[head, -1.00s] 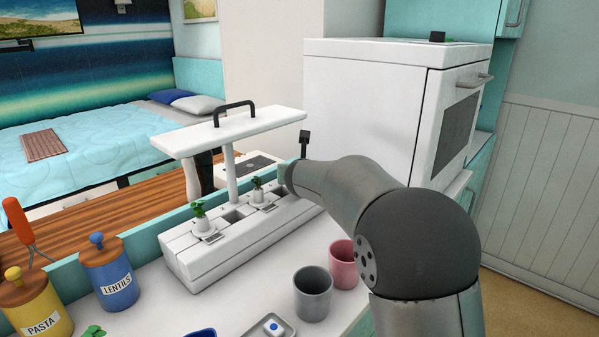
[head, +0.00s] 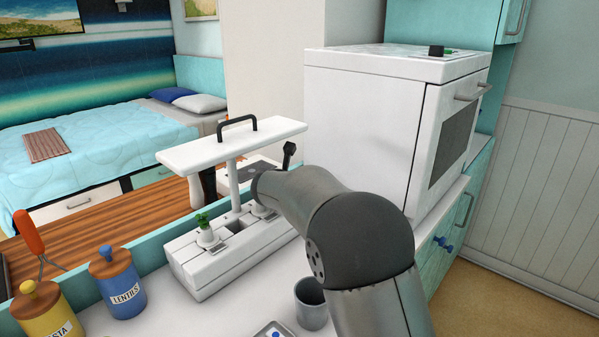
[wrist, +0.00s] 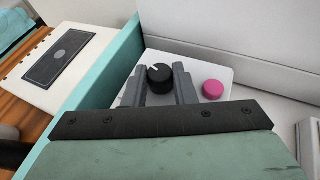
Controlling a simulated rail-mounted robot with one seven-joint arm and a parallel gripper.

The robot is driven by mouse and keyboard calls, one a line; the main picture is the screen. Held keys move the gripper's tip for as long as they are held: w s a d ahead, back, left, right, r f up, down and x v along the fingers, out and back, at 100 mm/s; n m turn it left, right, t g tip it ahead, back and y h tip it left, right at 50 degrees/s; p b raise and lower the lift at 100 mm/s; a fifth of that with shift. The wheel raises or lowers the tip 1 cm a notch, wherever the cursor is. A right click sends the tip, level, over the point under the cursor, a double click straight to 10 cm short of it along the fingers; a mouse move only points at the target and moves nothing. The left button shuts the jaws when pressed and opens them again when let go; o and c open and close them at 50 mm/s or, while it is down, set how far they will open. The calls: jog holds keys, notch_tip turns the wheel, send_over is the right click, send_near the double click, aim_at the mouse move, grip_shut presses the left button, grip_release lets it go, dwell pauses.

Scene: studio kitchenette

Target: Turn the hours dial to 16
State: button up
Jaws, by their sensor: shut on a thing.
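The hours dial (wrist: 160,79) is a small black round knob with a white pointer mark in the wrist view. The mark points to the upper left. The dial stands on a pale panel (wrist: 207,72), and I can make out no numbers around it. My gripper (wrist: 159,71) has one grey finger on each side of the dial and is shut on it. In the head view my arm hides the gripper and the dial.
A pink round button (wrist: 213,89) sits just right of the fingers. A white planter (head: 205,265) with a raised shelf (head: 232,142) stands left of my arm. A grey cup (head: 311,303) is close beside the arm. The white oven (head: 365,120) stands behind.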

jog(key=m+h+p, duration=0.1)
jog(key=m+g+h+p, duration=0.1)
jog(key=p, duration=0.1)
jog(key=shift+a+r+h, duration=0.2)
jog(key=shift+h, duration=0.1)
jog(key=shift+f+m+h+p, duration=0.15)
jog(key=shift+m+h+p, duration=0.25)
jog(key=shift+m+p, duration=0.3)
jog(key=o, duration=1)
jog(key=shift+g, duration=0.3)
